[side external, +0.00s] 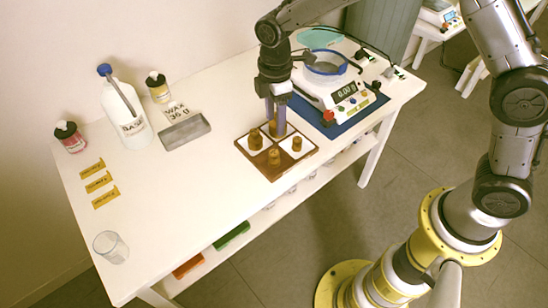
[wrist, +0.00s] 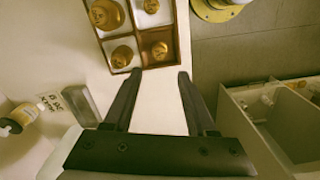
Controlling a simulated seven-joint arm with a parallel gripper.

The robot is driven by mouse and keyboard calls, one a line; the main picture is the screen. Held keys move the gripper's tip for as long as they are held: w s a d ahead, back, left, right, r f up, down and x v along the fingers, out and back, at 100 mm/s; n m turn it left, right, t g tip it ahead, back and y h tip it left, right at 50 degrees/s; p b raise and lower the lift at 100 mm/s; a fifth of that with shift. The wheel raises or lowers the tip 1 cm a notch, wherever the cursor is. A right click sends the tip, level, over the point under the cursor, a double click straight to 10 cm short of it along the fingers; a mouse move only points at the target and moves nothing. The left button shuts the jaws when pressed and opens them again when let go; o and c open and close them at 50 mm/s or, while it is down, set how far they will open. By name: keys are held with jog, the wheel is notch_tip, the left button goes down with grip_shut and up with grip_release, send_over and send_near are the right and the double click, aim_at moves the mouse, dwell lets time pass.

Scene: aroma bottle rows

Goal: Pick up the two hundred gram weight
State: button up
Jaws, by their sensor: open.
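A brown tray (side external: 272,176) with four compartments holds several brass weights near the table's front edge; it also shows in the wrist view (wrist: 186,30). The weights differ in size: the left one (side external: 255,139), the right one (side external: 297,144), the front one (side external: 274,157) and the back one (side external: 274,130). I cannot read any markings, so I cannot tell which is two hundred grams. My gripper (side external: 275,122) points down over the back of the tray, open and empty. In the wrist view its fingertips (wrist: 161,75) appear just short of the lower-right weight (wrist: 159,50).
A scale (side external: 345,92) on a blue mat stands right of the tray. A grey block (side external: 185,132), a white bottle (side external: 130,125) and small bottles stand at the back left. A glass beaker (side external: 110,247) is at the front left. The table's middle is clear.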

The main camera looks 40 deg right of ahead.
aim_at(274, 152)
notch_tip(274, 152, down, 13)
jog(key=shift+a+f, duration=0.1)
jog(key=shift+f, duration=0.1)
jog(key=shift+r, duration=0.1)
grip_shut()
dwell(0.6)
